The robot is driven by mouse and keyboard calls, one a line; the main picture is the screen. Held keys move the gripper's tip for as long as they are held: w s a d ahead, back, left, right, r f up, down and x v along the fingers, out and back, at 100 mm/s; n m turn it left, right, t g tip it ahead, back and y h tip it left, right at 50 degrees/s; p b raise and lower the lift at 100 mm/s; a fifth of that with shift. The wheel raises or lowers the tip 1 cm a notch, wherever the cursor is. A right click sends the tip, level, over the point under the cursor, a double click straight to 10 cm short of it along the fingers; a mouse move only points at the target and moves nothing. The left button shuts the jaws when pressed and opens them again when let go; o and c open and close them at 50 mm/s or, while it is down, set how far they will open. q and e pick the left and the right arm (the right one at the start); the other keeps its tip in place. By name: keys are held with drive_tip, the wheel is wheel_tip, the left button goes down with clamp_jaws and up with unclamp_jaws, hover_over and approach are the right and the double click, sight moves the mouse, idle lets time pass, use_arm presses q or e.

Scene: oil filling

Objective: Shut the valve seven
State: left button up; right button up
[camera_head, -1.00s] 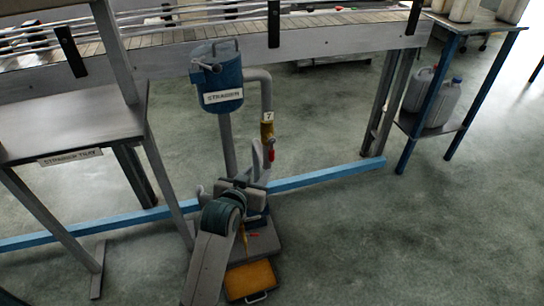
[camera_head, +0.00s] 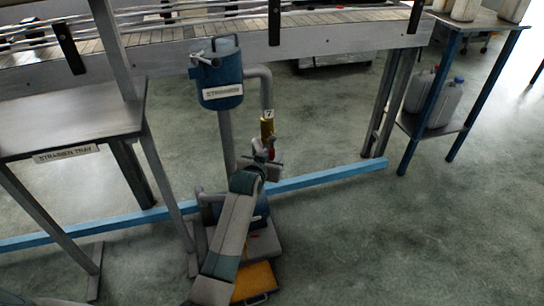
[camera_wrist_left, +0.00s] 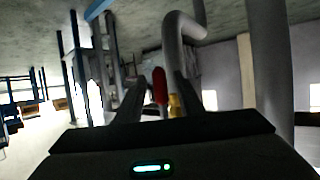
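Valve seven has a yellow body (camera_head: 267,128) below a small white label "7" (camera_head: 268,114), on a grey pipe beside the strainer. Its red handle (camera_head: 271,153) hangs below the yellow body. My left gripper (camera_head: 265,157) is at the handle and partly covers it. In the left wrist view the gripper's two dark fingers (camera_wrist_left: 160,100) are apart, with the red handle (camera_wrist_left: 159,85) showing between or just beyond them. The yellow body (camera_wrist_left: 175,105) shows beside it. Contact with the handle cannot be told. My right gripper is not in view.
The blue strainer (camera_head: 220,75) stands above the valve on its left. A steel strainer tray table (camera_head: 70,125) is at the left. A light-blue floor beam (camera_head: 325,178) runs behind. An orange tray (camera_head: 255,281) lies at the base. The floor to the right is open.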

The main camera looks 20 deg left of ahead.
use_arm(q)
drive_tip(key=shift+w+f, duration=0.15)
drive_tip(key=shift+w, duration=0.25)
clamp_jaws()
